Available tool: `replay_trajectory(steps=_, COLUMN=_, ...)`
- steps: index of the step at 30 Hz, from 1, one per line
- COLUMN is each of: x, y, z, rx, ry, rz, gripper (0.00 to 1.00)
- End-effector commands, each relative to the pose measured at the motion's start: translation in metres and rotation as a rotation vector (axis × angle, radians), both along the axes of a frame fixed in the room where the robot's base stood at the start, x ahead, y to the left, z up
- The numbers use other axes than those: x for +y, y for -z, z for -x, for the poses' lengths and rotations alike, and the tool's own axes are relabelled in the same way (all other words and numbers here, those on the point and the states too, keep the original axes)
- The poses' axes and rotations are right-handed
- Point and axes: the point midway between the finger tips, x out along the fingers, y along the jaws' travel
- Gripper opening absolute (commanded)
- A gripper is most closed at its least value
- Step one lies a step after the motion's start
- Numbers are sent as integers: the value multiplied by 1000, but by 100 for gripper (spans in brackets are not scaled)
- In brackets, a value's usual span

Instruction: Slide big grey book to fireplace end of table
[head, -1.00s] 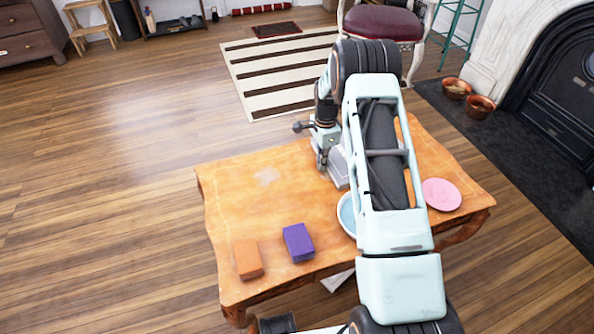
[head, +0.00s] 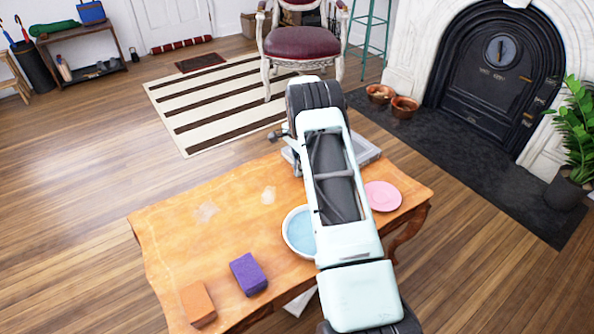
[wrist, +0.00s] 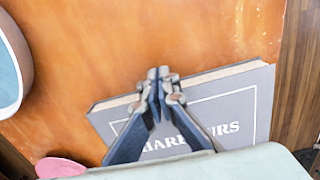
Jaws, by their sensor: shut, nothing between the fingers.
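The big grey book (head: 368,149) lies flat at the table's far right end, on the fireplace side, partly hidden behind my arm. In the wrist view the book (wrist: 245,103) shows white lettering and a pale page edge, with part of its cover hidden by my fingers and wrist. My gripper (wrist: 160,76) is shut and empty, its fingertips over or against the page-edge side of the book; contact is unclear. The wooden table (head: 235,225) carries the book.
A blue-white bowl (head: 299,232) and a pink plate (head: 383,196) stand near the book. A purple block (head: 248,274) and an orange block (head: 198,304) lie at the near left. A chair (head: 302,45) and copper bowls (head: 404,106) stand beyond the table.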

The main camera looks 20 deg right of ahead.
Motion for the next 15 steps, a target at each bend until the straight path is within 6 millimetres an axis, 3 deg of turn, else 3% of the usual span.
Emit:
replay_trajectory(steps=8, x=-1, y=-14, z=-1, rx=-3, ry=1, rz=3, gripper=0)
replay_trajectory(steps=15, x=-1, y=-64, z=-1, rx=-4, ry=0, rz=3, gripper=0)
